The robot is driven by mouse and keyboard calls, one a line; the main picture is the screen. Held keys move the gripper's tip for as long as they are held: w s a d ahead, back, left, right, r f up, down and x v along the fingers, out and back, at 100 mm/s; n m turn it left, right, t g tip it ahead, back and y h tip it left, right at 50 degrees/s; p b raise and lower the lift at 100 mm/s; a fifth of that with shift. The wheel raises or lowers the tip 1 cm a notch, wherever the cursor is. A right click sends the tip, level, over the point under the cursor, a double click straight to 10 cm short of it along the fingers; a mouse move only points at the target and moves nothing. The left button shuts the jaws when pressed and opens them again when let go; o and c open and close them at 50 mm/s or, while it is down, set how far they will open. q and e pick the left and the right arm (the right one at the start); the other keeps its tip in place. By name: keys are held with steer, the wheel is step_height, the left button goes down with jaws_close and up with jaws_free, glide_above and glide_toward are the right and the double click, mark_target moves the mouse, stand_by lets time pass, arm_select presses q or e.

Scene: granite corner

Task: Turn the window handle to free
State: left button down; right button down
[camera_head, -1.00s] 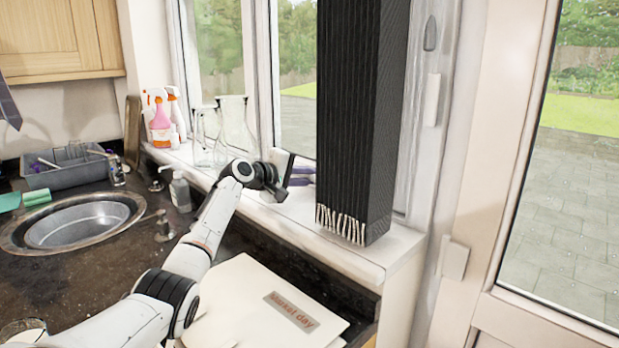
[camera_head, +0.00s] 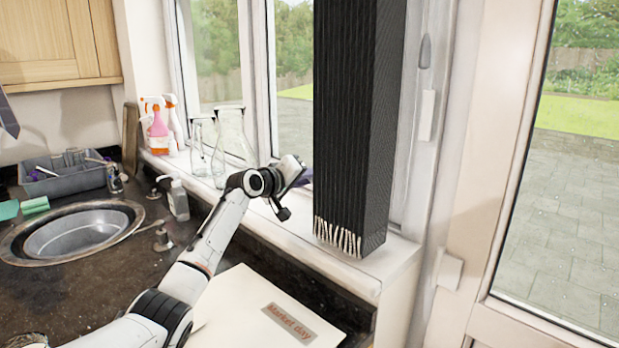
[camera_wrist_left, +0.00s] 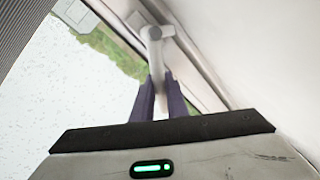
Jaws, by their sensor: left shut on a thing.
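The white window handle (camera_wrist_left: 155,52) shows in the left wrist view, mounted on the window frame with its lever pointing down toward me. The two dark purple fingers of my left gripper (camera_wrist_left: 159,82) are shut on the lever's free end, one on each side. In the head view my left gripper (camera_head: 305,177) is at the window above the sill, its fingers mostly hidden by the black hanging fabric. The handle is hidden in that view. My right gripper is not in view.
The black pleated fabric (camera_head: 346,130) hangs just right of my left wrist, down to the white sill (camera_head: 300,220). Glass bottles (camera_head: 232,145) and spray bottles (camera_head: 158,130) stand on the sill to the left.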

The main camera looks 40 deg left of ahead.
arm_select(q)
steer(key=c, duration=1.7)
jaws_free()
steer(key=shift+c, duration=0.2)
steer(key=shift+s, duration=0.1)
steer(key=b+v, duration=0.1)
steer(key=v, duration=0.9)
steer(key=shift+b, duration=0.35)
steer(key=shift+s+d, duration=0.1)
